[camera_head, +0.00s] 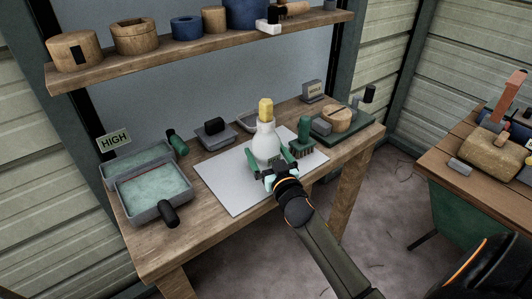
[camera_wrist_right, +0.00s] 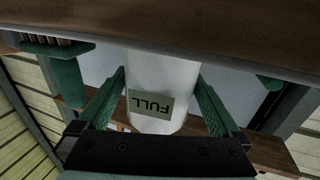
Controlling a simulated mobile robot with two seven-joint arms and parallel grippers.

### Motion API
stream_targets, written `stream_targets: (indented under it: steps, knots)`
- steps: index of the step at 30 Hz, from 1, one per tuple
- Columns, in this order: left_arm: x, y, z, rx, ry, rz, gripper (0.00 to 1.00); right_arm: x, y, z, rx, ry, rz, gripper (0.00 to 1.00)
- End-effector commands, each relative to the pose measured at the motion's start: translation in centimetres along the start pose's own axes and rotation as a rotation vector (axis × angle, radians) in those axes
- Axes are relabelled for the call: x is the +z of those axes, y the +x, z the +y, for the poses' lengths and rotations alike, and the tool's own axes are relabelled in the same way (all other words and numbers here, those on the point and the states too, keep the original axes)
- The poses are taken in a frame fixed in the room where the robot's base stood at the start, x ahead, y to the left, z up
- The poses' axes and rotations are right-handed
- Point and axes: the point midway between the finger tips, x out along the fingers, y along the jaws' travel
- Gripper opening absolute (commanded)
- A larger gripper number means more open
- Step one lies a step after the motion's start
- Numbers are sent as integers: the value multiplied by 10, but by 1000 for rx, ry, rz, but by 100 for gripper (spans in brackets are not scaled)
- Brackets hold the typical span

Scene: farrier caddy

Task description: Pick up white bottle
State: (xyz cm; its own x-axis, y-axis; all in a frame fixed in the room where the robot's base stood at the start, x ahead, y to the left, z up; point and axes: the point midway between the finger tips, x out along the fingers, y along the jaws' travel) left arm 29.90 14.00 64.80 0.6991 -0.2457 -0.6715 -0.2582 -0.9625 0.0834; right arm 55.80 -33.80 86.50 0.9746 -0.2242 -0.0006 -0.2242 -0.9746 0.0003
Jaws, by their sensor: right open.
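The white bottle (camera_head: 264,141) with a yellow top stands upright on a pale sheet on the wooden bench in the head view. In the right wrist view the bottle (camera_wrist_right: 162,72) shows upside down with a label reading FULL. My right gripper (camera_head: 270,161) is at the bottle's near side, low on its body. Its green fingers are open, one on each side of the bottle; the wrist view shows the right gripper (camera_wrist_right: 162,82) with a narrow gap beside the bottle. My left gripper is not in view.
A green brush (camera_head: 302,137) stands close to the right of the bottle. Two grey trays (camera_head: 120,197) with pale green contents are at the left. A green board (camera_head: 352,140) with items is at the right. A shelf (camera_head: 215,48) with containers hangs above. The sheet (camera_head: 218,180) has bare room at left.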

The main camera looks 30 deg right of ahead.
Motion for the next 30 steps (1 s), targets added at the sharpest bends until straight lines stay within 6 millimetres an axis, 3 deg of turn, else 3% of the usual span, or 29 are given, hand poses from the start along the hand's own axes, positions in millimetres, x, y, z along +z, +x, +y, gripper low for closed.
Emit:
stream_targets:
  steps: [6, 30]
  knots:
    - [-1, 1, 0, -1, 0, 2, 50, 0, 0, 0, 0, 0, 0, 99]
    - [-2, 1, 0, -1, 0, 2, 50, 0, 0, 0, 0, 0, -1, 9]
